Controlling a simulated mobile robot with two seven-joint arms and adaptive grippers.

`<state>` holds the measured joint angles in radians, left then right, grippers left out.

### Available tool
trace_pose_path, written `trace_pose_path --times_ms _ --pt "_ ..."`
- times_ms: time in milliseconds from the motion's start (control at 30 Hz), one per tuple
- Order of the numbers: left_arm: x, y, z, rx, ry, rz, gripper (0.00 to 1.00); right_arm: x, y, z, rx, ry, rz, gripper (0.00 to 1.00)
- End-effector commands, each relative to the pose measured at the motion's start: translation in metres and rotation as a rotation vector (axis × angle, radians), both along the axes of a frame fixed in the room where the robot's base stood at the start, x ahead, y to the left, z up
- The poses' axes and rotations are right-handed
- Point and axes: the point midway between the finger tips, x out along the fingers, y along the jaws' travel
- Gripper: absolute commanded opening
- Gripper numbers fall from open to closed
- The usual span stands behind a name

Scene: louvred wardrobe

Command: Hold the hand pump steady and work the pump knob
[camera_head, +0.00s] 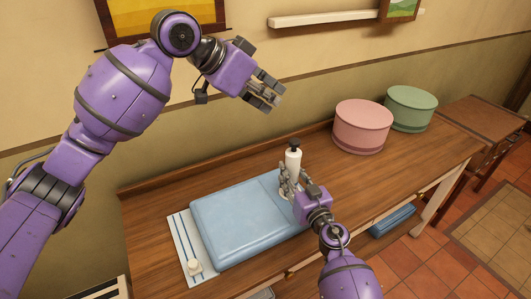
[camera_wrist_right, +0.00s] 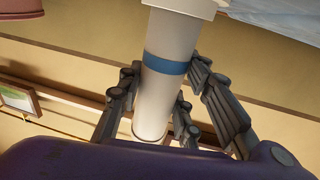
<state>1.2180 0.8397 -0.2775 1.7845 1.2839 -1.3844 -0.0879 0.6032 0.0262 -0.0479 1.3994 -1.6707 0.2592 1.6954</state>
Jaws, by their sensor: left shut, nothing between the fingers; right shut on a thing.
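The hand pump (camera_head: 293,160) is a white upright cylinder with a dark pump knob (camera_head: 294,146) on top. It is at the back of the wooden table, beside the blue bag. My right gripper (camera_head: 289,184) is shut on its body, below the knob. In the right wrist view the pump (camera_wrist_right: 165,88) shows a blue band and lies between the fingers; the knob is out of that view. My left gripper (camera_head: 268,98) is shut and empty, well above the table, up and left of the knob, touching nothing.
A blue folded bag (camera_head: 240,222) lies on a striped mat (camera_head: 181,243), with a small white knob-like piece (camera_head: 194,266) at its front corner. Pink (camera_head: 362,126) and green (camera_head: 411,108) round boxes stand at the right. The wooden table (camera_head: 345,190) is bare between pump and boxes.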

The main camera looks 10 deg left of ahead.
Motion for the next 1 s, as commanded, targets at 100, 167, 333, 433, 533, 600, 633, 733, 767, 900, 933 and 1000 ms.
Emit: trace_pose_path --times_ms 100,167,333,433,533,600,633,733,767,900,933,1000 --pt "0.0 0.0 -0.0001 0.0 0.0 0.0 0.0 0.0001 -0.0006 -0.0003 -0.001 0.0 -0.001 0.0" --pt "0.0002 -0.0001 -0.0001 0.0 0.0 0.0 0.0 0.0001 -0.0006 -0.0003 -0.001 0.0 -0.001 0.0" --pt "0.0003 -0.0002 -0.0001 -0.001 -0.001 0.0 0.0 0.0001 -0.0007 -0.0003 -0.001 0.0 -0.001 0.0" --pt "0.0003 -0.0002 -0.0001 -0.001 -0.001 0.0 0.0 0.0002 -0.0008 -0.0003 -0.001 0.0 -0.001 0.0" --pt "0.0003 -0.0002 -0.0001 -0.001 -0.001 0.0 0.0 0.0005 -0.0007 0.0007 0.0 -0.001 -0.001 0.46" --pt "0.0003 -0.0003 0.0 -0.001 -0.001 0.0 0.0 0.0004 -0.0006 0.0006 0.0 -0.001 -0.001 0.55" --pt "0.0003 -0.0003 0.0 -0.001 -0.001 0.0 0.0 0.0004 -0.0005 0.0005 0.0 -0.001 -0.001 0.55" --pt "0.0003 -0.0003 0.0 -0.001 -0.001 0.0 0.0 0.0002 -0.0004 0.0004 0.0 -0.001 -0.001 0.55" --pt "0.0004 -0.0003 0.0001 -0.001 -0.001 0.0 0.0 0.0002 -0.0004 0.0003 -0.001 0.0 -0.001 0.55" --pt "0.0004 -0.0003 0.0001 -0.001 -0.001 0.0 0.0 -0.0006 -0.0009 -0.0009 0.0 0.001 -0.001 0.55" --pt "0.0003 -0.0003 0.0 -0.001 -0.001 0.0 0.0 -0.0013 -0.0014 -0.001 0.0 0.001 -0.001 0.55" --pt "0.0003 -0.0003 0.0 -0.001 -0.001 0.0 0.0 -0.0056 -0.0039 -0.0016 -0.001 0.002 -0.001 0.55"
